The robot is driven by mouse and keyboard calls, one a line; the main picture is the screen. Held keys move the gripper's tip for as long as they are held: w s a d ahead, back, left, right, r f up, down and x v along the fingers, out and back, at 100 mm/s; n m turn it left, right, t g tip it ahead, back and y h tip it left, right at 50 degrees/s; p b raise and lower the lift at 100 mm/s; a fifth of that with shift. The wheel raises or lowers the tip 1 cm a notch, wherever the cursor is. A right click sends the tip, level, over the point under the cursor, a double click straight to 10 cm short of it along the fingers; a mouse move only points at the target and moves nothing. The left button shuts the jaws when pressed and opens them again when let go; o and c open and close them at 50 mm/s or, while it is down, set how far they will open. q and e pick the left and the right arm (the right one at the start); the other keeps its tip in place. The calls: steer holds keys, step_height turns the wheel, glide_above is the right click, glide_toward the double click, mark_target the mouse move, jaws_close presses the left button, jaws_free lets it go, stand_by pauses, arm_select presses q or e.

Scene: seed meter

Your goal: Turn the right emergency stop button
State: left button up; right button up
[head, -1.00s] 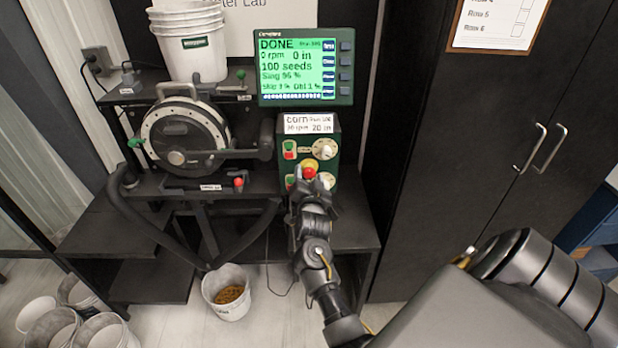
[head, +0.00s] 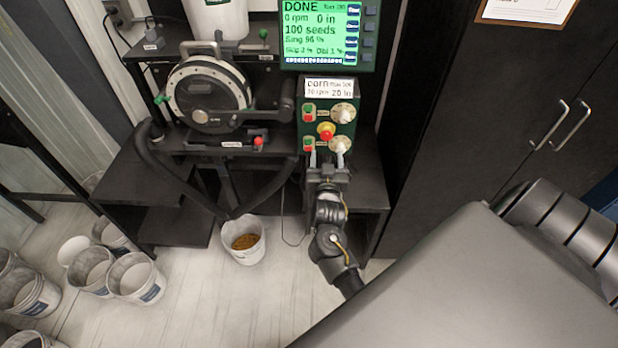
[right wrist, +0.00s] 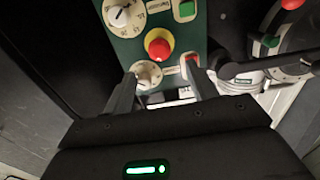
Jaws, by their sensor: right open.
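The red emergency stop button (head: 326,134) with a yellow collar sits on the green control box (head: 314,121), between the red and green switches and the white dials. It also shows in the right wrist view (right wrist: 159,46). My right gripper (head: 326,158) is open and empty just below the button, its fingers pointing up toward the box and apart from the button. In the right wrist view the two fingers (right wrist: 160,82) stand wide apart, near the lower dial and lower switch, with the button beyond the tips. My left gripper is not in view.
A lit green display (head: 327,30) reading DONE stands above the box. A round seed meter (head: 208,95) and a red-tipped lever (head: 258,141) are to its left. A bucket of seed (head: 244,240) stands on the floor. A black cabinet (head: 500,110) is at the right.

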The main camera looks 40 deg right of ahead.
steer(key=s+a+f+n+y+b, duration=0.1)
steer(key=a+f+y, duration=0.1)
steer(key=f, duration=0.6)
steer(key=s+a+f+n+g+y+b, duration=0.1)
steer(key=a+f, duration=0.3)
steer(key=f, duration=0.5)
steer(key=s+a+f+n+g+y+b, duration=0.1)
steer(key=s+a+f+n+y+b, duration=0.1)
steer(key=f, duration=0.7)
steer(key=shift+s+a+f+n+y+b, duration=0.25)
steer(key=shift+s+a+n+y+b, duration=0.1)
steer(key=shift+a+n+y+b, duration=0.25)
steer(key=shift+a, duration=0.1)
